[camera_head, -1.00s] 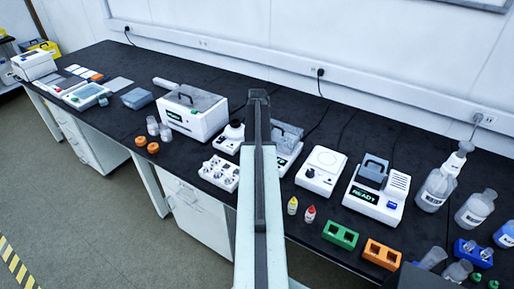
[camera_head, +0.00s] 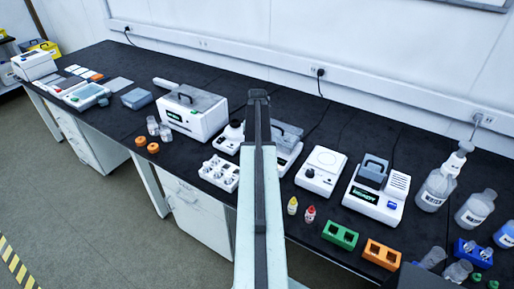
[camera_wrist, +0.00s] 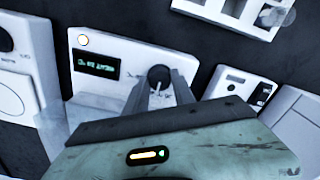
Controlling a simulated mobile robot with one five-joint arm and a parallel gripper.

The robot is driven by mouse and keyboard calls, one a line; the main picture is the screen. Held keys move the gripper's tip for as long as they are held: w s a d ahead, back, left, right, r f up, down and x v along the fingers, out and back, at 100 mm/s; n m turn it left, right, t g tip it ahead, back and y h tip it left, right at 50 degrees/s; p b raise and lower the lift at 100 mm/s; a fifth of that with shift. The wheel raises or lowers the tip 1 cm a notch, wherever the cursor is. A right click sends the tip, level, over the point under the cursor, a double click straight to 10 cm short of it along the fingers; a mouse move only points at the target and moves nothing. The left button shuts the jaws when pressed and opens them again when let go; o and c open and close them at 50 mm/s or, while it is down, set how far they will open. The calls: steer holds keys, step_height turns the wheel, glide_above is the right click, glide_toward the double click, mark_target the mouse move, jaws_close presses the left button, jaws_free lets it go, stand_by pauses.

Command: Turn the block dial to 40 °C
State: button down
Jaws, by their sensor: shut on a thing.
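The block dial (camera_wrist: 158,74) is a dark round knob on the front of a white block heater (camera_wrist: 108,45), seen in the wrist view. My gripper (camera_wrist: 159,88) is shut on the dial, with a grey finger on each side of it. A small dark display (camera_wrist: 96,64) with green text, seemingly a HEAT reading in °C, sits left of the dial. Its digits are too small to read surely. In the head view my arm hides the dial and part of the heater (camera_head: 287,145); my gripper's fingers are not visible there.
A white multi-well unit (camera_head: 219,172) stands left of my arm and a white flat-topped device (camera_head: 320,171) right of it. Two small dropper bottles, yellow-labelled (camera_head: 292,206) and red-labelled (camera_head: 309,215), stand near the front. A green rack (camera_head: 340,235) stands further right.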

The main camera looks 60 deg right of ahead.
steer(key=m, duration=0.4)
steer(key=shift+m, duration=0.4)
steer(key=shift+a, duration=0.1)
stand_by(0.3)
steer(key=c, duration=1.1)
jaws_free()
steer(key=shift+o, duration=0.2)
step_height(320, 180, up, 8)
steer(key=p, duration=0.8)
steer(key=shift+f, duration=0.1)
